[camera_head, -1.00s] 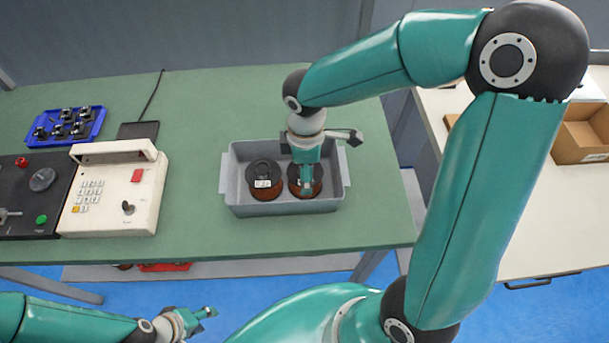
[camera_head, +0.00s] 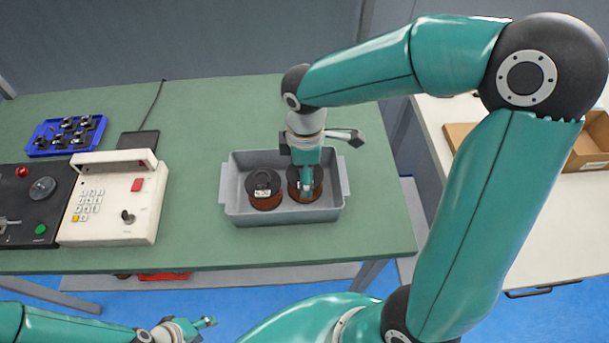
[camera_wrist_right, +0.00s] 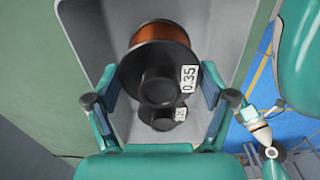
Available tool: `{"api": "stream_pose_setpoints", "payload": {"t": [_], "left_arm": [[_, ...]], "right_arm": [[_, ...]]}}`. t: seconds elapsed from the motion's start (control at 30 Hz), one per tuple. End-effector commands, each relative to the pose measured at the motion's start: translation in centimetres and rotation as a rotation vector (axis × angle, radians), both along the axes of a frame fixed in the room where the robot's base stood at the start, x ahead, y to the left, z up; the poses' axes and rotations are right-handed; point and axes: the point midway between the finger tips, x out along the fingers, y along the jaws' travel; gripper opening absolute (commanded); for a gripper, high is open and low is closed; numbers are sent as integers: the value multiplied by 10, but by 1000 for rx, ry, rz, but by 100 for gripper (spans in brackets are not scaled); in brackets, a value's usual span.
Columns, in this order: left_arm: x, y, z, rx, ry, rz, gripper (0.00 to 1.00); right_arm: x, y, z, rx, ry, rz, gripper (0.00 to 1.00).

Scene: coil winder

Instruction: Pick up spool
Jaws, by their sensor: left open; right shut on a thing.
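Two dark-flanged spools with copper-coloured winding sit in a grey bin in the head view: a left spool (camera_head: 262,200) and a right spool (camera_head: 294,192). My right gripper (camera_head: 306,192) reaches down from above over the right spool and partly hides it. In the right wrist view a spool labelled 0.35 (camera_wrist_right: 160,46) is between the two fingers of the right gripper (camera_wrist_right: 161,98), which is shut on it. The other spool (camera_wrist_right: 160,118) shows smaller behind it, partly covered. My left gripper (camera_head: 207,322) is open and empty, low in front of the table.
The grey bin (camera_head: 232,205) stands on the green table (camera_head: 190,245), its walls close around the spools. A cream keypad box (camera_head: 118,215) and a blue tray (camera_head: 40,148) of small parts are to the left. A cardboard box (camera_head: 592,145) stands on the right-hand bench.

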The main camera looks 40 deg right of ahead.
Motion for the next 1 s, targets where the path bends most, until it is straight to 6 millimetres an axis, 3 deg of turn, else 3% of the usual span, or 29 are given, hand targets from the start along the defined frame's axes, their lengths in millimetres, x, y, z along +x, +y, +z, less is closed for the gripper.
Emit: {"api": "stream_pose_setpoints", "payload": {"t": [0.6,0.8,1.0], "left_arm": [[0,0,12,0,0,0,45],[0,0,14,0,0,0,45],[0,0,15,0,0,0,45]], "right_arm": [[1,1,141,2,-7,1,16],[1,1,167,1,-4,1,16],[1,1,175,1,-3,1,16]]}}
